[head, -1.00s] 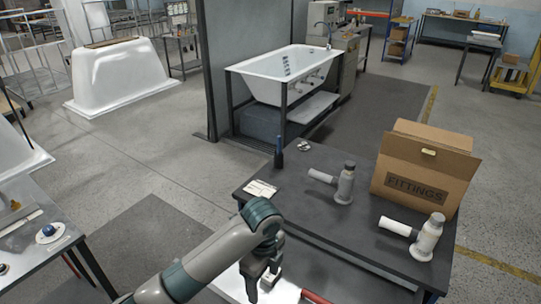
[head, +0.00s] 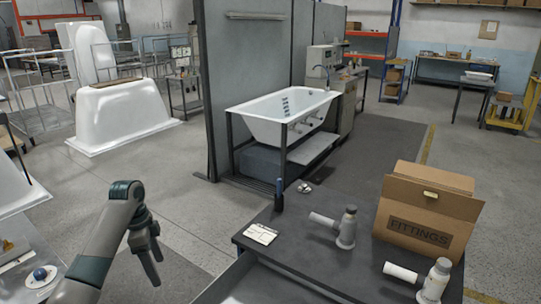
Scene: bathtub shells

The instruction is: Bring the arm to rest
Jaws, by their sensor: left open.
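My left arm comes in from the lower left in the head view. Its gripper (head: 151,262) points down with its fingers apart. It is open and empty, over the floor between the left bench and the dark table, and touches nothing. My right gripper is not in view.
The dark table (head: 290,238) on the right holds a FITTINGS box (head: 422,212), two grey fittings (head: 346,232) (head: 436,282), a white card (head: 261,234) and a dark upright tool (head: 279,195). A bench (head: 40,255) stands at the left. A bathtub (head: 268,131) stands in a frame behind.

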